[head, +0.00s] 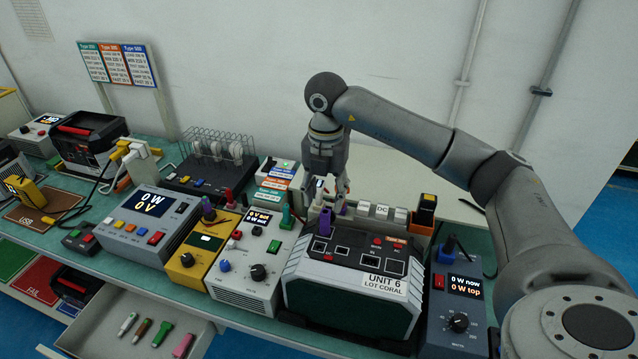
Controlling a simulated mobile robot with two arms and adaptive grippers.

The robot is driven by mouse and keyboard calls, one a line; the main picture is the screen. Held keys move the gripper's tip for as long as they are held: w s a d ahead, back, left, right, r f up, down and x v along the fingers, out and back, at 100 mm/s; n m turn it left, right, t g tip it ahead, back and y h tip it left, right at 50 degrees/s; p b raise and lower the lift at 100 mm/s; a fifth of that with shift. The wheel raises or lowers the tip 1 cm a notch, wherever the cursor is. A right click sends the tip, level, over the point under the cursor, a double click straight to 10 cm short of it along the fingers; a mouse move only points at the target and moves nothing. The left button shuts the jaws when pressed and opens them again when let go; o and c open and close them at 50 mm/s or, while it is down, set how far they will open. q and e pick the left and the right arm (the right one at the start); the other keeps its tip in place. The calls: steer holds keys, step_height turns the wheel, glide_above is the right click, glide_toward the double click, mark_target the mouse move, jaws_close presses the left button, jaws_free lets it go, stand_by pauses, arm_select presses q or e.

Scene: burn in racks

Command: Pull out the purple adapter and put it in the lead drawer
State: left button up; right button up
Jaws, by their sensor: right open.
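A purple adapter (325,222) stands upright at the back left of the top of the black and grey power station labelled UNIT 6 (384,284). My right gripper (327,204) points down just above and behind the adapter, with its fingers open. I cannot tell whether the fingertips reach around the adapter. Another purple plug (208,209) stands on the yellow meter further left. An open drawer (205,331) at the bottom left, likely the lead drawer, holds several small coloured pieces: white, brown, green and pink. My left gripper is not in view.
A grey 0 W meter (458,300) stands right of the unit. A white meter (247,268) with a red and a green plug is close on its left. Labelled white blocks (381,211) line up behind it. A wire rack (215,149) stands at the back.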

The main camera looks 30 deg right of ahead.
mark_target(326, 210)
steer(key=f, duration=0.1)
steer(key=f+p, duration=0.1)
steer(key=f, duration=0.2)
steer(key=shift+s+f+p, duration=0.25)
steer(key=shift+p, duration=0.05)
step_height(326, 210, down, 5)
steer(key=shift+w+p, duration=0.15)
steer(key=shift+p, duration=0.5)
steer(key=shift+c, duration=0.8)
steer(key=c, duration=0.5)
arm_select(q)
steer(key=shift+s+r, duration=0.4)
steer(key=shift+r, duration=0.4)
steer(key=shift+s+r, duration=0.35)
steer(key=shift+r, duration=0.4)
arm_select(e)
jaws_close()
